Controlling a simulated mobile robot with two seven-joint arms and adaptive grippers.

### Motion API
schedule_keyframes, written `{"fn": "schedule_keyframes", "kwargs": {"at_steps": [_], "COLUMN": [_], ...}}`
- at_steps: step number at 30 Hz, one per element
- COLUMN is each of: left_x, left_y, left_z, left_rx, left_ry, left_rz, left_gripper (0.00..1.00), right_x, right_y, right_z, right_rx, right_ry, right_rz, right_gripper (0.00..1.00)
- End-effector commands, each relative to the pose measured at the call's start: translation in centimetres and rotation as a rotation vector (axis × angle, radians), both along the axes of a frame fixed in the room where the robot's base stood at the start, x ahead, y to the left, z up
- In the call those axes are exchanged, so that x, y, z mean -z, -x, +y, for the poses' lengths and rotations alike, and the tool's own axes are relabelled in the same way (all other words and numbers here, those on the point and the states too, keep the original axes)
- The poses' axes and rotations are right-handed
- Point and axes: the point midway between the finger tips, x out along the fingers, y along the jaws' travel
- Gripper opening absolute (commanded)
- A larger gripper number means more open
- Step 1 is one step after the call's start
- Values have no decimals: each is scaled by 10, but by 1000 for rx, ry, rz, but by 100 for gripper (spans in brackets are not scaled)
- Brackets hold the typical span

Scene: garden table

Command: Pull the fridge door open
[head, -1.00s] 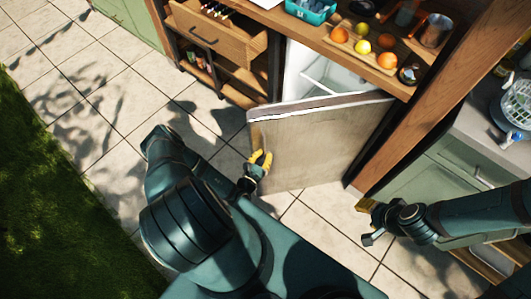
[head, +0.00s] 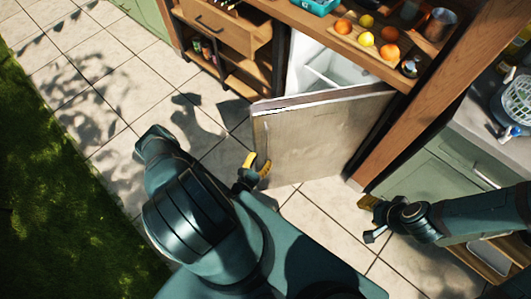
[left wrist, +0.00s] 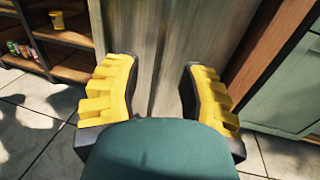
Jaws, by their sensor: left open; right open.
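The fridge door (head: 318,138) stands ajar in the middle of the head view, hinged on its right side. The white fridge interior (head: 325,68) shows above its top edge. My left gripper (head: 257,165) is at the door's lower left, in front of its outer face. In the left wrist view its two yellow fingers (left wrist: 160,92) are spread, with the grey wooden door face (left wrist: 170,40) beyond them. I see nothing between the fingers, and cannot tell whether they touch the door. My right gripper (head: 367,210) is at the right, away from the door, and open.
A counter above holds a board with oranges (head: 389,52) and lemons. A wooden post (head: 440,95) and green cabinet (head: 425,170) stand to the right. Tiled floor (head: 75,65) is clear at left.

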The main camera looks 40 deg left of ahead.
Motion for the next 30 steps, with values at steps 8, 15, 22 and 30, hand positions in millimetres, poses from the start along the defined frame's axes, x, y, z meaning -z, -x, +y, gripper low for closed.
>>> {"fn": "schedule_keyframes", "kwargs": {"at_steps": [8,15,22,30], "left_x": [1,1,1,-1], "left_y": [54,76,78,73], "left_z": [-3,-5,-5,-4], "left_rx": [-5,-5,-5,11], "left_ry": [0,0,0,-12], "left_rz": [4,3,3,-13], "left_gripper": [41,41,41,0], "right_x": [0,0,0,2], "right_y": [0,0,0,0], "right_z": [0,0,0,0], "right_rx": [0,0,0,0], "right_ry": [0,0,0,0], "right_rz": [0,0,0,1], "right_gripper": [47,47,47,47]}}
